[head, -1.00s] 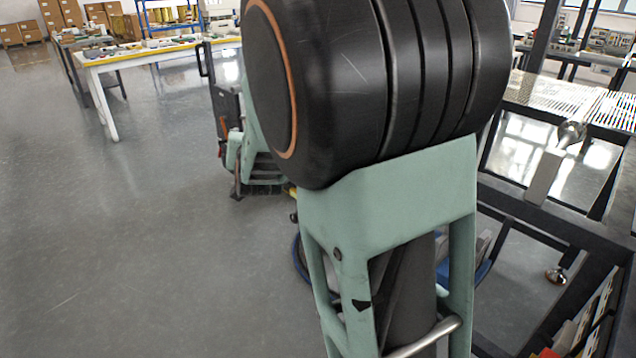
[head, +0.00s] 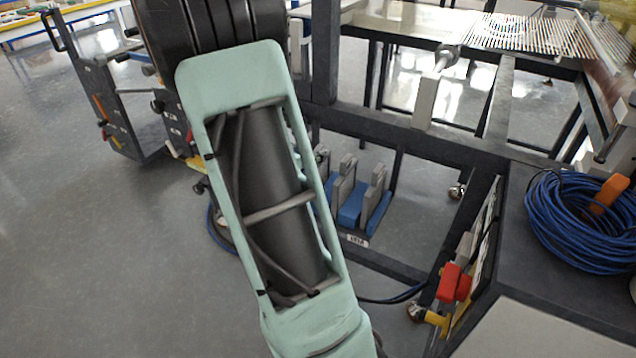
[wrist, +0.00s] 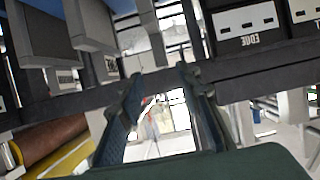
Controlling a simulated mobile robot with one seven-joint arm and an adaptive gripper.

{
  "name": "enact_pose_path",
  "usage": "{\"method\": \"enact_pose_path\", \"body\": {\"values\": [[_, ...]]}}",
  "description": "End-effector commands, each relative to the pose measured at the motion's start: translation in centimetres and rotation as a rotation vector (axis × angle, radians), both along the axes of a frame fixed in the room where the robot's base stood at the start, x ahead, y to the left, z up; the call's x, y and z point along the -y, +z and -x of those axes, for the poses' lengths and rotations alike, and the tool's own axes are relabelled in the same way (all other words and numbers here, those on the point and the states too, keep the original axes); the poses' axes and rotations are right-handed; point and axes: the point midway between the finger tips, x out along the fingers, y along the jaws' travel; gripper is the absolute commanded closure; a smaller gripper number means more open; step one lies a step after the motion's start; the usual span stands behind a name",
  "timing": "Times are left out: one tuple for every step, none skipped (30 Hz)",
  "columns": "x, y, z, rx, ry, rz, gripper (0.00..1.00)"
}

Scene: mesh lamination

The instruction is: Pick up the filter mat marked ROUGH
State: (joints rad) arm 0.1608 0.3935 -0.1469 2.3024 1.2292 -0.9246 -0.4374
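I cannot make out a filter mat marked ROUGH in either view. My gripper (wrist: 160,74) shows in the wrist view with its two dark fingers apart and nothing visible between them. It is in front of a dark frame bar (wrist: 70,105), with a dark panel (wrist: 249,40) bearing an upside-down label that seems to read EDGE beyond it at upper right. In the head view my green arm covers the middle left, and my gripper does not show.
A dark frame bench (head: 405,142) fills the middle and right of the head view. Blue cable coils (head: 580,225) lie on its right surface. Grey and blue blocks (head: 352,200) stand low inside it. A brown roll (wrist: 50,138) is at lower left in the wrist view.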

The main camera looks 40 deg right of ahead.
Motion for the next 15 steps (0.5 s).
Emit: {"method": "enact_pose_path", "body": {"values": [[0.6, -0.3, -0.1, 0.001, -0.001, 0.001, 0.68], [0.7, -0.4, -0.2, 0.001, -0.001, 0.001, 0.68], [0.9, -0.5, -0.3, 0.0, 0.0, 0.001, 0.68], [1.0, -0.5, -0.3, 0.0, 0.0, 0.0, 0.68], [1.1, -0.6, -0.3, 0.0, 0.0, 0.0, 0.68], [1.2, -0.8, -0.4, 0.0, 0.001, 0.0, 0.68], [1.4, -0.9, -0.5, 0.0, 0.001, 0.0, 0.68], [1.6, -1.1, -0.6, 0.0, 0.001, 0.0, 0.68], [1.9, -1.5, -0.7, 0.002, 0.001, 0.001, 0.68], [2.2, -1.8, -0.9, 0.001, 0.0, 0.0, 0.68], [2.5, -2.2, -1.0, 0.001, 0.0, 0.0, 0.68], [3.0, -2.6, -1.2, 0.001, -0.001, 0.001, 0.68], [3.4, -2.9, -1.4, 0.001, -0.001, 0.001, 0.68], [3.8, -3.0, -1.5, 0.001, 0.0, 0.001, 0.68], [4.4, -3.1, -1.7, 0.002, -0.001, 0.0, 0.68]]}}
